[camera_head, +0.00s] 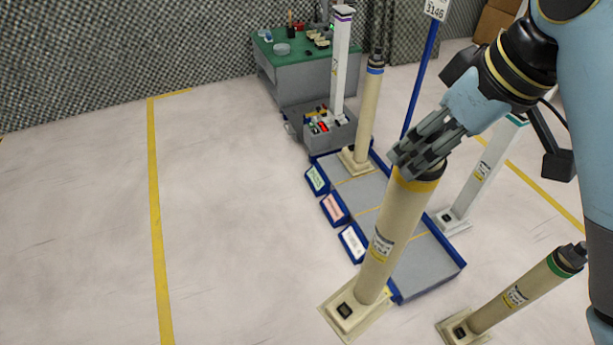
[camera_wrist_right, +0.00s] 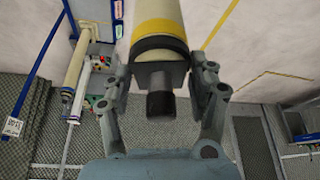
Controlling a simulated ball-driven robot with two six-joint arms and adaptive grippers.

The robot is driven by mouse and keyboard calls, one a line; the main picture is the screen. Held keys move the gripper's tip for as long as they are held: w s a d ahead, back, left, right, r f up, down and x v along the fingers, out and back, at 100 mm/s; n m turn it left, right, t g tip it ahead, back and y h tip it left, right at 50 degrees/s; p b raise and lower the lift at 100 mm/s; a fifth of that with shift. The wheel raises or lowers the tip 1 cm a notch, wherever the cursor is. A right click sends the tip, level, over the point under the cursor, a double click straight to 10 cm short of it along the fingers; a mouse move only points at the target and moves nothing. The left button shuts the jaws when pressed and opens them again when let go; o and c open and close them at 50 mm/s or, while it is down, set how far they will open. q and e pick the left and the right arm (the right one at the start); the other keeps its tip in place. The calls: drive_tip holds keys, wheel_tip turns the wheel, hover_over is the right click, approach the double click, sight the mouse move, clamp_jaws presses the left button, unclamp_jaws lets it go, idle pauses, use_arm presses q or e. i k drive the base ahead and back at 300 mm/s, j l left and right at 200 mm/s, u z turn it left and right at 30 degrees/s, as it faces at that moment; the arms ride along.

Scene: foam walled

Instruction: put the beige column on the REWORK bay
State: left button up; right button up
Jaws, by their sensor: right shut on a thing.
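A beige column with a yellow band (camera_head: 398,220) and a square foot is in my right gripper (camera_head: 425,150), which is shut around its dark top. The right wrist view also shows this column (camera_wrist_right: 160,25) between the fingers. Its foot is at the near end of a blue-edged grey platform (camera_head: 432,268); I cannot tell whether it touches the floor. The platform has bays split by yellow lines, with green, pink (camera_head: 334,208) and white (camera_head: 352,242) labels along its left side. The label words are too small to read, so I cannot tell which is REWORK. My left gripper is not in view.
A beige column with a blue band (camera_head: 367,115) stands at the platform's far end. A white purple-topped column (camera_head: 340,65), a white teal-banded column (camera_head: 484,175) and a beige green-banded column (camera_head: 520,293) stand around. A green-topped workbench (camera_head: 290,65) is behind. The left floor is clear.

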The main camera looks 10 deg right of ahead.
sight(370, 190)
drive_tip(key=i+j+u, duration=0.25)
drive_tip(key=i, duration=0.4)
drive_tip(key=i+u, duration=0.2)
drive_tip(key=i, duration=0.5)
drive_tip(key=i+z, duration=0.25)
drive_tip(key=i, duration=0.35)
drive_tip(key=i+j+z, duration=0.25)
drive_tip(key=i, duration=0.3)
drive_tip(key=i+z, duration=0.2)
drive_tip(key=z, duration=0.3)
drive_tip(key=i+z, duration=0.2)
drive_tip(key=z, duration=0.25)
drive_tip(key=i+z, duration=0.2)
drive_tip(key=z, duration=0.3)
drive_tip(key=i+z, duration=0.15)
drive_tip(key=z, duration=0.15)
drive_tip(key=i+j+z, duration=0.1)
drive_tip(key=z, duration=0.2)
drive_tip(key=i, duration=0.1)
